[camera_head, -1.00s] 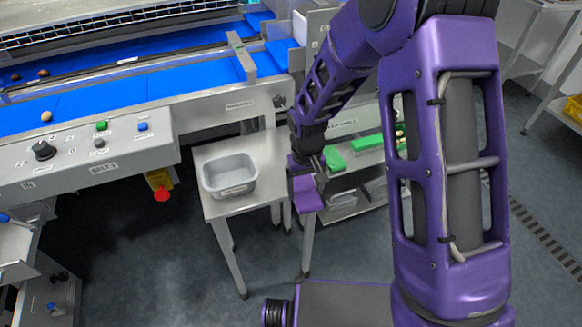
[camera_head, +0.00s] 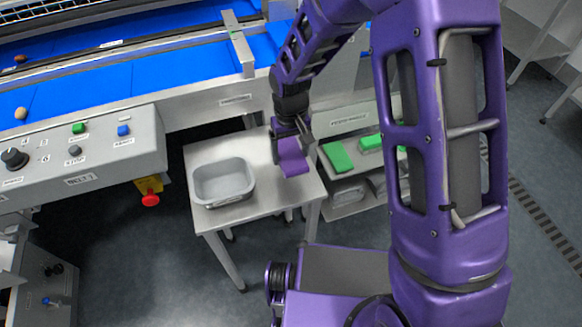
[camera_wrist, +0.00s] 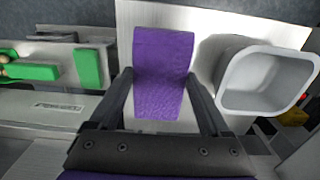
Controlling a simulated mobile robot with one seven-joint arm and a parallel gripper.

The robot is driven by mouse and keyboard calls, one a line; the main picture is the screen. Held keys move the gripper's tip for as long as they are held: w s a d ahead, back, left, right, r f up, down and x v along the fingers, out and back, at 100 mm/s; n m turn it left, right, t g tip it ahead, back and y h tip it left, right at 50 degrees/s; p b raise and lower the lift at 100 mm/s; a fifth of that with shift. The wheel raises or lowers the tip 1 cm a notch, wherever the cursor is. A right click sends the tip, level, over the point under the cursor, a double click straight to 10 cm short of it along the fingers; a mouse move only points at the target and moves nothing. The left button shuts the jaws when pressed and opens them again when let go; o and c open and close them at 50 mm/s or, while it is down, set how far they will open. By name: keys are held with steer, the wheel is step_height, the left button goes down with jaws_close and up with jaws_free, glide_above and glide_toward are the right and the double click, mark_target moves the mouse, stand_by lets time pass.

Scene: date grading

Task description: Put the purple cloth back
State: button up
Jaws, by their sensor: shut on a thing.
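The purple cloth (camera_head: 293,160) is a small flat rectangle at my gripper (camera_head: 289,138), over the right part of a small steel side table (camera_head: 226,222). In the wrist view the cloth (camera_wrist: 163,55) lies between the two fingers of my gripper (camera_wrist: 160,105), which are shut on it. The far part of the cloth extends beyond the fingertips. I cannot tell whether the cloth touches the tabletop or hangs just above it.
A grey tub (camera_head: 222,183) stands on the table's left part, beside the cloth. Green cloths (camera_head: 338,156) lie on a shelf unit to the right. A control panel (camera_head: 80,150) and a blue belt (camera_head: 130,80) are behind and left.

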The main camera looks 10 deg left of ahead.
mark_target(290, 155)
step_height(290, 155, down, 8)
steer(key=shift+r, duration=0.15)
stand_by(0.3)
steer(key=shift+f+b, duration=0.2)
steer(key=shift+b, duration=0.15)
steer(key=o, duration=1.1)
steer(key=shift+o, duration=0.2)
steer(key=shift+r, duration=0.1)
step_height(290, 155, up, 12)
steer(key=shift+r+p, duration=0.1)
steer(key=shift+p, duration=0.5)
